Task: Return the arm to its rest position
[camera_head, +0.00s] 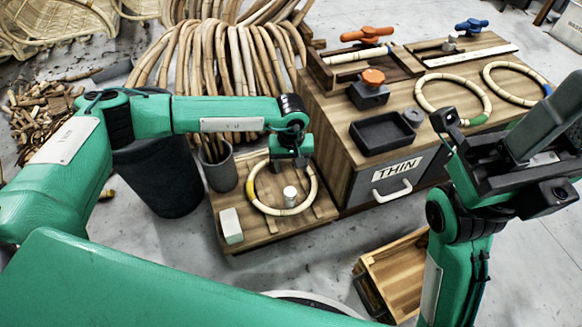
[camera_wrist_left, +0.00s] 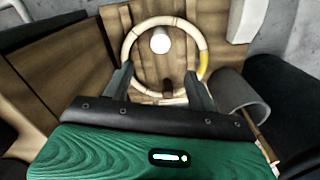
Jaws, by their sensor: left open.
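My left gripper (camera_head: 290,160) hangs over the low wooden board at the end of my left arm. In the left wrist view its two fingers (camera_wrist_left: 158,72) are apart with nothing held between them. A rattan ring (camera_head: 312,190) with a yellow band lies on the board below the gripper, around a short white cylinder (camera_head: 290,194). The ring also shows in the left wrist view (camera_wrist_left: 196,35), beyond the fingertips. My right gripper (camera_head: 505,165) is raised at the right; its jaw state is unclear.
A grey cup (camera_head: 219,172) and a white block (camera_head: 231,226) stand on the board (camera_head: 262,236). A black bin (camera_head: 165,185) is to its left. The cabinet (camera_head: 345,165), marked THIN, stands at the right with two more rings on top. An open wooden box (camera_head: 405,280) is at the front.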

